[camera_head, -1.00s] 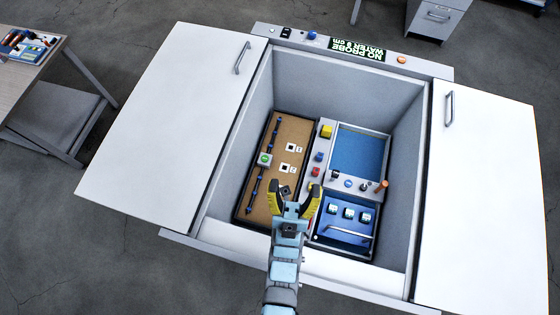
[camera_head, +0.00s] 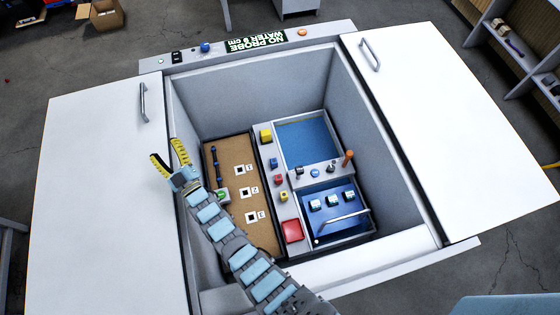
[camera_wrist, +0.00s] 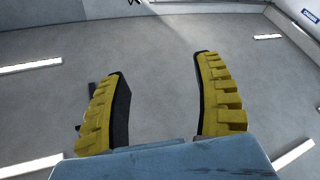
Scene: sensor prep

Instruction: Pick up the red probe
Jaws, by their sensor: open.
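My gripper (camera_head: 166,157) is raised at the left of the open cabinet, in front of its left wall and door edge. Its yellow fingers are open and empty, as the wrist view (camera_wrist: 160,70) also shows. An upright peg with an orange-red top (camera_head: 348,157) stands at the right of the panel, beside the blue basin (camera_head: 303,141). I cannot tell whether it is the red probe. The other small upright pegs (camera_head: 299,171) there are too small to tell apart. A green display (camera_head: 256,42) reads "NO PROBE WATER 8 cm".
A brown board (camera_head: 236,158) with numbered white squares lies at the cabinet's left. A red block (camera_head: 293,231), a yellow block (camera_head: 265,136) and small knobs line the middle strip. White doors (camera_head: 105,190) flank the well.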

